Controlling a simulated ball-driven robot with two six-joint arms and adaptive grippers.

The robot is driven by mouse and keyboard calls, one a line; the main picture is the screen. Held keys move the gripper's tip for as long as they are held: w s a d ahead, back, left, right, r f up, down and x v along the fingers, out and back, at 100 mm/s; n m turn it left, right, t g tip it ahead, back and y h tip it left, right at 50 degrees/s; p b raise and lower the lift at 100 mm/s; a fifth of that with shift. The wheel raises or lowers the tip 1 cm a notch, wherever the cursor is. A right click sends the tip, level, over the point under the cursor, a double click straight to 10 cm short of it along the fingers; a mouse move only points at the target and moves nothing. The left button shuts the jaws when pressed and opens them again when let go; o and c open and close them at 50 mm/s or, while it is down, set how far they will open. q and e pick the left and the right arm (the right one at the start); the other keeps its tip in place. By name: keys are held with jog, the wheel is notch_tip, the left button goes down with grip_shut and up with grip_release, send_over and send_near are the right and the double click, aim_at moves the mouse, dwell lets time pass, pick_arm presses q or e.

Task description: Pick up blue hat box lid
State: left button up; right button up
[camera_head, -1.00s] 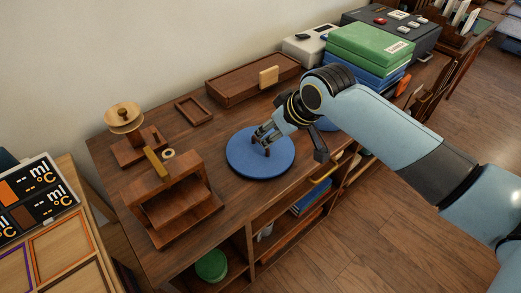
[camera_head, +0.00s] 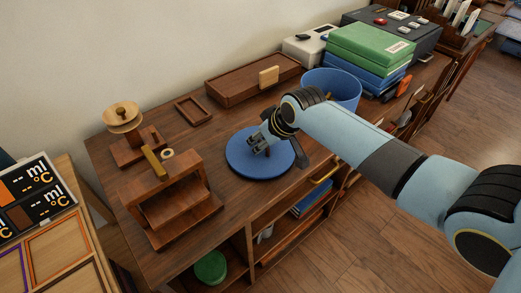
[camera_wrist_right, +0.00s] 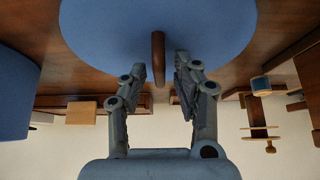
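The blue hat box lid (camera_head: 270,165) lies flat on the wooden desk, a round blue disc. In the right wrist view the lid (camera_wrist_right: 95,30) has a slim brown handle (camera_wrist_right: 158,55) at its middle. My right gripper (camera_head: 258,147) is low over the lid. In the wrist view its fingers (camera_wrist_right: 160,75) are apart, one on each side of the handle, with gaps showing. The open blue hat box (camera_head: 345,88) stands behind and to the right of the lid. My left gripper is not in view.
A wooden frame stand (camera_head: 172,195) is left of the lid. A long wooden tray (camera_head: 235,85) and a small frame (camera_head: 193,111) lie behind it. Green and blue boxes (camera_head: 370,50) are stacked at back right. Desk surface around the lid is mostly bare.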

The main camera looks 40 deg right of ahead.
grip_shut()
